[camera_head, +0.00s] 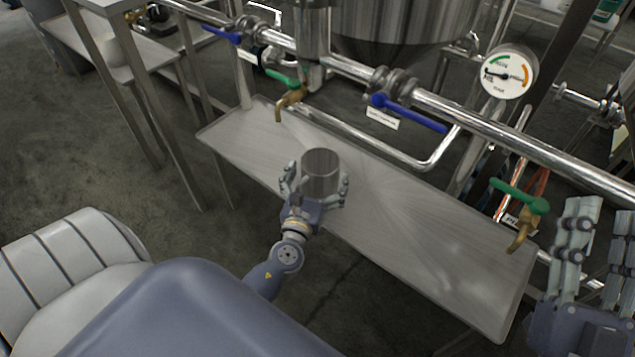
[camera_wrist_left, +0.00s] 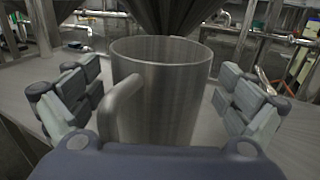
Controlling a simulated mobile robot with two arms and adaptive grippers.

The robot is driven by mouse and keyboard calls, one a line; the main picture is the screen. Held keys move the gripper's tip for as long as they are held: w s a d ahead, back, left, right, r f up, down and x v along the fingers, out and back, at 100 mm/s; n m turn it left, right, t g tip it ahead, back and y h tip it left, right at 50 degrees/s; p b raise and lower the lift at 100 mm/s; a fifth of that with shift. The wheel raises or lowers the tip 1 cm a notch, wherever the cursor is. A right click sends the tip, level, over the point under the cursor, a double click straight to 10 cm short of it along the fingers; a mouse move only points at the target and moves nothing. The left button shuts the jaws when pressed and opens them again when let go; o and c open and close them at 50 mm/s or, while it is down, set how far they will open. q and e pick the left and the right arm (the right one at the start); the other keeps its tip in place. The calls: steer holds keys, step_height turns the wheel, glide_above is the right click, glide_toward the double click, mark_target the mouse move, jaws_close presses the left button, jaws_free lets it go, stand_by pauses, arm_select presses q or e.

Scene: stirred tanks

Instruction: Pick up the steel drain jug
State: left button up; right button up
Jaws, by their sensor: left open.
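The steel drain jug (camera_head: 321,172) stands upright on the steel drip tray (camera_head: 400,225), near its front edge. In the left wrist view the jug (camera_wrist_left: 165,85) fills the middle, with its handle toward my palm. My left gripper (camera_head: 318,186) is open, with its fingers on both sides of the jug. The left wrist view shows gaps between the fingers and the jug walls. My right gripper (camera_head: 580,265) is at the right edge of the head view, fingers up and apart, away from the jug; it looks empty.
Brass taps with green handles hang over the tray at the left (camera_head: 290,97) and right (camera_head: 521,225). A pipe with blue-handled valves (camera_head: 405,112) and a pressure gauge (camera_head: 509,72) run behind. A steel table (camera_head: 125,50) stands at the left. The tray's middle is clear.

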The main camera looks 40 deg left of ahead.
arm_select(q)
steer(key=shift+w+a, duration=0.2)
steer(key=shift+w, duration=0.2)
steer(key=shift+c, duration=0.2)
steer(key=c, duration=1.2)
steer(key=shift+r, duration=0.1)
steer(key=shift+r, duration=0.2)
steer(key=s+r, duration=0.1)
steer(key=s, duration=0.4)
steer(key=s+r+p, duration=0.1)
steer(key=s+r, duration=0.1)
steer(key=s, duration=0.3)
steer(key=s+r+p, duration=0.1)
steer(key=s, duration=0.5)
steer(key=shift+a+r, duration=0.2)
steer(key=shift+r, duration=0.05)
arm_select(e)
steer(key=w+f+g+h, duration=0.1)
steer(key=w+f+g, duration=0.2)
steer(key=f+g, duration=0.2)
step_height(320, 180, down, 3)
steer(key=shift+d+h, duration=0.15)
steer(key=shift+h, duration=0.15)
